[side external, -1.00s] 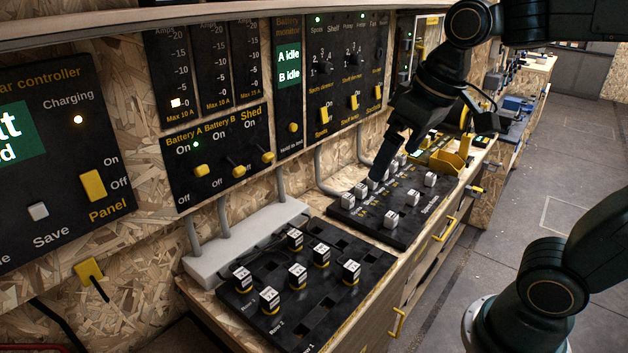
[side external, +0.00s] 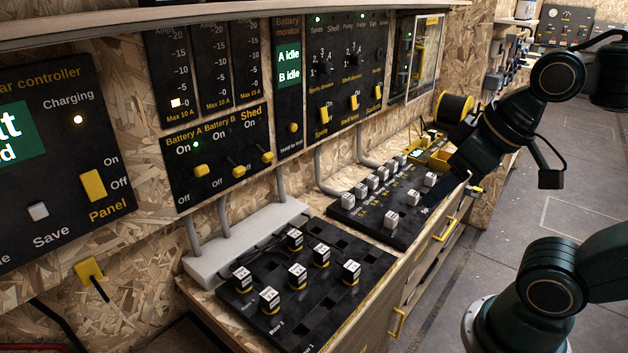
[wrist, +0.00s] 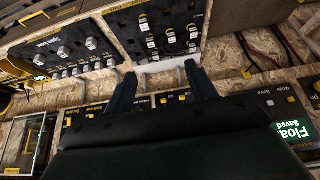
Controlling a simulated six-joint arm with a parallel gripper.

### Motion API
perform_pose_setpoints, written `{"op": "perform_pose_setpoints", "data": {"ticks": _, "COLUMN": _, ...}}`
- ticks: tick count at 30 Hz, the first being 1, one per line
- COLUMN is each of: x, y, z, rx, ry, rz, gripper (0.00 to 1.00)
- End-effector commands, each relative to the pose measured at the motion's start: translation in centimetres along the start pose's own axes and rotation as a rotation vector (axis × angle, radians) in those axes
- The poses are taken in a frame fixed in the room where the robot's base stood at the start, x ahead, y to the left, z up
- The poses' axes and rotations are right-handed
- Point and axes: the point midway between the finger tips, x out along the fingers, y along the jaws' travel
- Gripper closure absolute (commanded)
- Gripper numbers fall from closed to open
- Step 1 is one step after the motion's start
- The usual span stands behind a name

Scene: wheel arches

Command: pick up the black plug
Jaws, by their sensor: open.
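Several black plugs with white labelled tops and yellow bases stand in the near black board (side external: 340,262), one of them at its front right (side external: 351,271). I cannot tell which of them is the black plug. They also show at the top of the wrist view, one at the right (wrist: 193,32). My gripper (side external: 438,192) is beside the right edge of the farther board, away from the near plugs. In the wrist view its two dark fingers (wrist: 161,86) are apart with nothing visible between them. Its fingertips blend with the dark board in the side view.
The farther black board (side external: 400,232) holds several pale plugs. A pale conduit block (side external: 245,243) lies behind the near board. Switch panels (side external: 215,155) cover the wall behind. A yellow tray (side external: 432,157) stands at the bench's far end.

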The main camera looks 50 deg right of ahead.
Motion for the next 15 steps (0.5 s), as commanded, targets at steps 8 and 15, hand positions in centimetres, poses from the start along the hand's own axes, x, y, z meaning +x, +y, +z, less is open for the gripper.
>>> {"op": "perform_pose_setpoints", "data": {"ticks": 8, "x": 0.0, "y": 0.0, "z": -0.1, "rx": -0.003, "ry": -0.001, "rz": 0.000, "gripper": 0.44}}
{"op": "perform_pose_setpoints", "data": {"ticks": 15, "x": 0.5, "y": -0.1, "z": -1.3, "rx": -0.069, "ry": -0.026, "rz": -0.003, "gripper": 0.44}}
